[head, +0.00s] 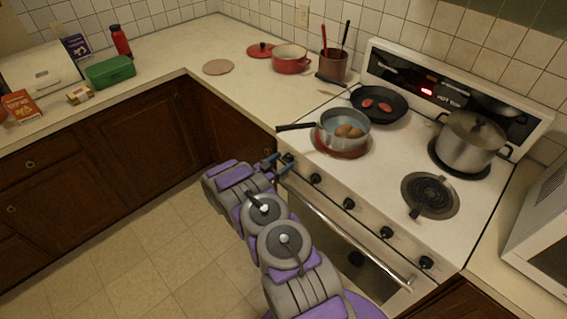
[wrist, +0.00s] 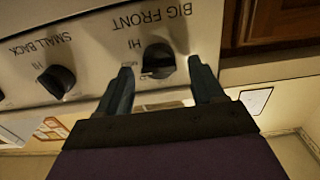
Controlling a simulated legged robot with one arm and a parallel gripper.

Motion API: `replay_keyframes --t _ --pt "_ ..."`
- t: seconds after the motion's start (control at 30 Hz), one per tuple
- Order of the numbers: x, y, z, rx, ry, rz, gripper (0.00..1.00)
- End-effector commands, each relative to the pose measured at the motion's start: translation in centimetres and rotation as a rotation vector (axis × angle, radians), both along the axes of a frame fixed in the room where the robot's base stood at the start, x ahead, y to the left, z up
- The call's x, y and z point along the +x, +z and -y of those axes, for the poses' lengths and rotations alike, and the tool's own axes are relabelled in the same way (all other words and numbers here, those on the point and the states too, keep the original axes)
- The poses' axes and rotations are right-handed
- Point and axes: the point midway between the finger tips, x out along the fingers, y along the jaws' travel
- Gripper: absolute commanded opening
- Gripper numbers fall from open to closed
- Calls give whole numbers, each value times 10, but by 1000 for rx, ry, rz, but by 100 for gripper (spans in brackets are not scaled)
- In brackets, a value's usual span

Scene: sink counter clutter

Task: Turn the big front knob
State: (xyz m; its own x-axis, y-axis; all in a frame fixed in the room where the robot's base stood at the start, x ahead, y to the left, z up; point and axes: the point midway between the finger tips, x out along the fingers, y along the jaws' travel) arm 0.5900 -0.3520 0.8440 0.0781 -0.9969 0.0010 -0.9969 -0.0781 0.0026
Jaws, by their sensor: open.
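The big front knob (wrist: 158,58) is black and sits on the stove's white front panel under an upside-down "BIG FRONT" label in the wrist view. My gripper (wrist: 161,66) is open, with one finger on each side of this knob. I cannot tell whether the fingers touch it. In the head view my gripper (head: 275,163) is at the left end of the knob row, beside the leftmost knob (head: 288,158), which it partly hides.
The small back knob (wrist: 57,80) is beside it. A saucepan with eggs (head: 343,130) stands on a red front burner, its handle (head: 295,127) jutting left above my gripper. A skillet (head: 379,104) and a stockpot (head: 469,142) stand behind. The oven handle (head: 345,235) runs below the knobs.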

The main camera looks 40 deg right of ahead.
Motion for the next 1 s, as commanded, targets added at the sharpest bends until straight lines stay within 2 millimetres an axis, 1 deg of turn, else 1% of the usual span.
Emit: replay_keyframes --t 0.03,0.17,0.47,1.0 --pt "0 -1 5 0 -1 1 67" --pt "1 0 12 1 -1 0 67" --pt "1 0 14 1 0 0 67" --pt "1 0 13 1 1 0 16"
